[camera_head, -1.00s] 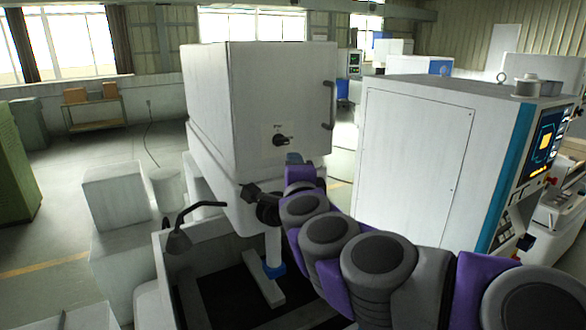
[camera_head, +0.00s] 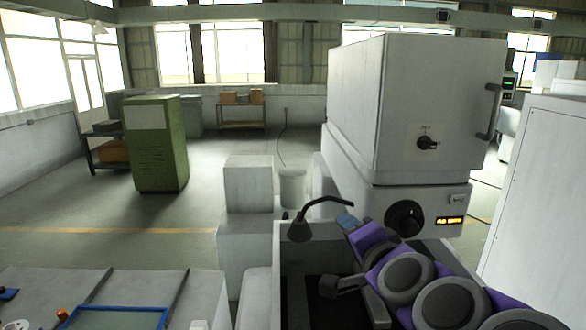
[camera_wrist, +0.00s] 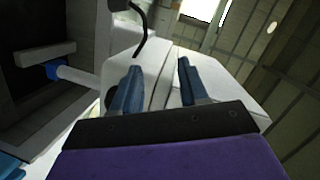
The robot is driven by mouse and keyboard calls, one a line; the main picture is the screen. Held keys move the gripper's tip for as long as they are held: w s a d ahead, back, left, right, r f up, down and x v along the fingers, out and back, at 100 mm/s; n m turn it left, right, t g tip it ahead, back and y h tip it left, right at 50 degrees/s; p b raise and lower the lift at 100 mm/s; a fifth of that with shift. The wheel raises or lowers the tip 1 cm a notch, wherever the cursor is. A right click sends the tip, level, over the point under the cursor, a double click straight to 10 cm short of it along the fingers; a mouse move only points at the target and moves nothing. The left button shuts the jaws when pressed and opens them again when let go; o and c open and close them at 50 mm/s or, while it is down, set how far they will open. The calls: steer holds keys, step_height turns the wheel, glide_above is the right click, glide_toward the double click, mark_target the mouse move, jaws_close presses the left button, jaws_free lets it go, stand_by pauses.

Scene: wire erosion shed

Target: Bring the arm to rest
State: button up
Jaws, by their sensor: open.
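My gripper (camera_wrist: 158,84) shows in the wrist view with its two blue fingers apart and nothing between them. Whether the fingers touch anything there cannot be told. The white machine head (camera_head: 430,105) with its black knob stands just behind my gripper. In the wrist view a pale machine surface lies beyond the fingers.
A green cabinet (camera_head: 155,143) stands at the left on open floor. A shelf with boxes (camera_head: 242,110) is at the back wall. A white cabinet (camera_head: 535,200) is close on the right. A grey bench (camera_head: 190,288) with a blue-edged panel is at the front left.

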steer(key=s+a+f+n+g+b, duration=0.25)
steer(key=s+f, duration=0.25)
steer(key=f, duration=0.4)
steer(key=s+a+f+n+g+y+b, duration=0.1)
steer(key=s+a+f+n+g+b, duration=0.15)
steer(key=s+f+g, duration=0.4)
steer(key=s+a+f+n+g+b, duration=0.1)
steer(key=s+f+n+b, duration=0.25)
steer(key=f, duration=0.65)
steer(key=s+d+f+n+g+h+b, duration=0.1)
steer(key=s+d+f+g+h+b, duration=0.1)
steer(key=s+f, duration=0.4)
steer(key=s+d+f+n+g+h+b, duration=0.1)
steer(key=s+d+f+g, duration=0.4)
steer(key=s, duration=0.6)
steer(key=shift+d+f+h+b, duration=0.6)
steer(key=shift+d+f+b, duration=0.15)
steer(key=shift+f+b, duration=0.25)
steer(key=shift+r, duration=0.1)
